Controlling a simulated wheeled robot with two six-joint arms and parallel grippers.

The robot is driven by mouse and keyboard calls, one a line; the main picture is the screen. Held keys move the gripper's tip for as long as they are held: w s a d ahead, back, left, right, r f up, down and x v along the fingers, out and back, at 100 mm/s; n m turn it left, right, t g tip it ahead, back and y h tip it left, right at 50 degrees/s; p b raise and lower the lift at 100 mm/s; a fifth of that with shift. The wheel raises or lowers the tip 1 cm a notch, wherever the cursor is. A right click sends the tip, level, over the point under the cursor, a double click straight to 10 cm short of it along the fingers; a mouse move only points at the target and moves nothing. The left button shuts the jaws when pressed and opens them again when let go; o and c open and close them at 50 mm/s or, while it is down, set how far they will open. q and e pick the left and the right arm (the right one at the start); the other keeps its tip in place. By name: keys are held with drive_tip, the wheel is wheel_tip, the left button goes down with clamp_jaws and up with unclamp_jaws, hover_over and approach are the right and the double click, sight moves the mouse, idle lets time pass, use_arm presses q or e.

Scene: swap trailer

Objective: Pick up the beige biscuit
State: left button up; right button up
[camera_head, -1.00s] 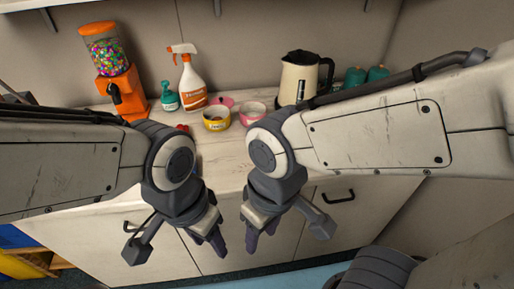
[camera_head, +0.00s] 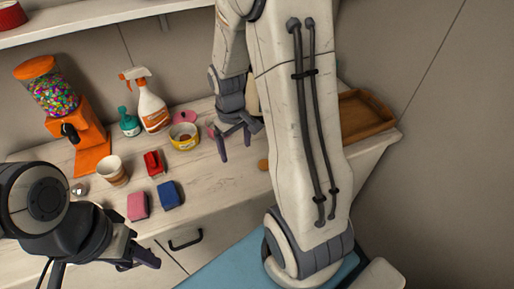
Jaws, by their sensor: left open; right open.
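A small round tan-brown piece (camera_head: 263,165), which looks like the beige biscuit, lies on the counter beside my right arm. It is small in the view, so I cannot be sure what it is. My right gripper (camera_head: 236,147) is open and empty, over the counter to the upper left of this piece and right of the yellow bowl (camera_head: 184,136). My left gripper (camera_head: 142,259) is open and empty, low at the counter's front edge, far from the piece. My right arm hides part of the counter.
Left on the counter (camera_head: 215,190) are a cup (camera_head: 112,171), a red item (camera_head: 154,163), pink (camera_head: 138,206) and blue (camera_head: 170,195) blocks, a spray bottle (camera_head: 149,103) and an orange candy dispenser (camera_head: 80,125). A wooden tray (camera_head: 366,118) lies right of my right arm.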

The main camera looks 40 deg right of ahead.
drive_tip(key=d+f+m+p, duration=0.1)
drive_tip(key=d+f+m, duration=0.1)
drive_tip(key=d, duration=0.7)
hover_over(264, 163)
drive_tip(key=f, duration=0.3)
drive_tip(key=f+p, duration=0.1)
drive_tip(key=shift+w+a+f, duration=0.1)
drive_tip(key=shift+a+f, duration=0.05)
drive_tip(key=shift+a, duration=0.1)
drive_tip(key=f, duration=0.3)
drive_tip(key=f+p, duration=0.1)
drive_tip(key=f, duration=0.1)
drive_tip(key=shift+s+d+f, duration=0.1)
drive_tip(key=shift+s+d, duration=0.1)
drive_tip(key=shift+d, duration=0.05)
drive_tip(key=shift+w+f, duration=0.1)
drive_tip(key=shift+f, duration=0.4)
use_arm(q)
wheel_tip(264, 163, up, 4)
drive_tip(key=shift+r, duration=0.1)
use_arm(e)
drive_tip(key=c, duration=1.4)
drive_tip(key=shift+r, duration=0.2)
